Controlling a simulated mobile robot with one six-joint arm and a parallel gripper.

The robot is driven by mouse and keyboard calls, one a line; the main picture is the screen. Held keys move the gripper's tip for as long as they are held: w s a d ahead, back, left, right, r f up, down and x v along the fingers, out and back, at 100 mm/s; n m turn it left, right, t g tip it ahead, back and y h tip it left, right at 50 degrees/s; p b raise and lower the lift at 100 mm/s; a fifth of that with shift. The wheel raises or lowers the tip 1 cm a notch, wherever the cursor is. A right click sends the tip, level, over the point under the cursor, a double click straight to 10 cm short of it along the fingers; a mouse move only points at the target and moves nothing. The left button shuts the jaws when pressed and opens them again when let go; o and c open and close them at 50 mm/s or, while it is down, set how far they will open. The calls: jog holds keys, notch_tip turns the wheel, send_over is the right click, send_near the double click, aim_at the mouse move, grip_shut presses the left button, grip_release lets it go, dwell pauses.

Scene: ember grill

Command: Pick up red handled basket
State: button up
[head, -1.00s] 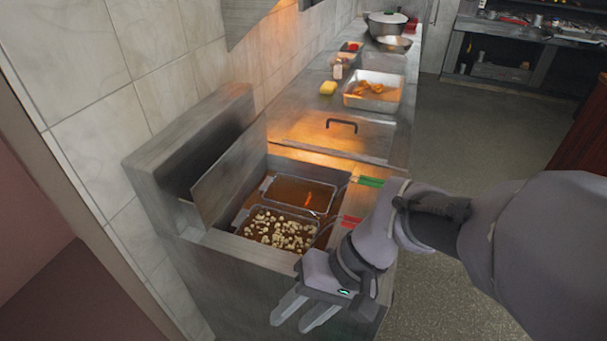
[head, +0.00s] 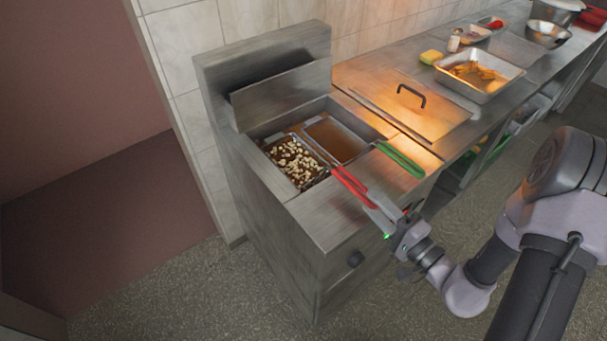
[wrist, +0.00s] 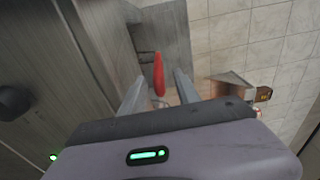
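The red-handled basket (head: 295,163) sits in the left side of the fryer and holds pale pieces in dark oil. Its red handle (head: 349,182) sticks out over the fryer's front edge. In the wrist view the red handle (wrist: 159,75) shows between the two fingers, slightly beyond them. My gripper (head: 376,212) is at the outer end of the handle, in front of the fryer. Its fingers are apart in the wrist view (wrist: 160,88). I cannot tell whether either finger touches the handle.
A second basket (head: 337,140) with a green handle (head: 400,159) sits to the right in the fryer (head: 330,213). A counter lid (head: 420,107), a metal tray (head: 497,88) and a yellow sponge (head: 431,57) lie further right. The floor in front is clear.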

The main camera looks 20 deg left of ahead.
aim_at(342, 176)
jog(key=x, duration=0.3)
jog(key=b+x, duration=0.1)
jog(key=x, duration=0.3)
jog(key=shift+s+a+f, duration=0.15)
jog(key=shift+s+a, duration=0.05)
jog(key=shift+a, duration=0.05)
jog(key=shift+d, duration=0.1)
grip_shut()
dwell(0.9)
